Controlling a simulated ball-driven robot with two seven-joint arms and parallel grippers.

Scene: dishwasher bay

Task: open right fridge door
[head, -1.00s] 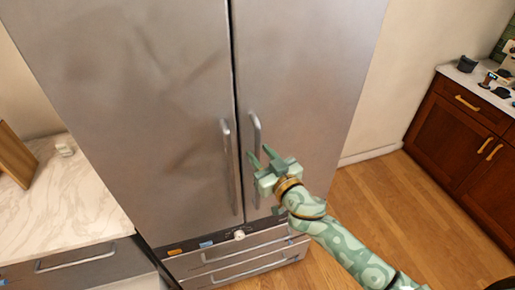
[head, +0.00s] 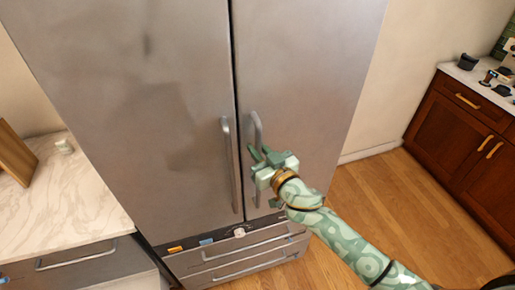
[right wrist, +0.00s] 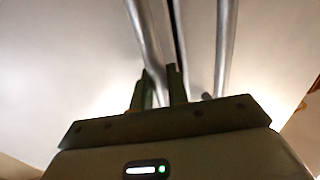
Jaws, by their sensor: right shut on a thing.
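The steel fridge has a left door (head: 130,100) and a right door (head: 300,80), both flush, with a thin dark gap between them. The right door's vertical handle (head: 257,130) stands just right of the gap. My green right gripper (head: 259,155) is at its middle, shut on it. In the right wrist view, the two fingers (right wrist: 162,88) sit either side of a handle bar (right wrist: 148,35); the other handle (right wrist: 225,45) is beyond the gap. The fingers partly hide the lower part of the gripped handle. My left gripper is not in view.
The left door's handle (head: 231,165) is close beside the gripped one. Drawers (head: 240,258) lie below the doors. A marble counter (head: 75,200) is at the left, brown cabinets (head: 465,130) at the right. Wooden floor (head: 400,210) is open in front of the right door.

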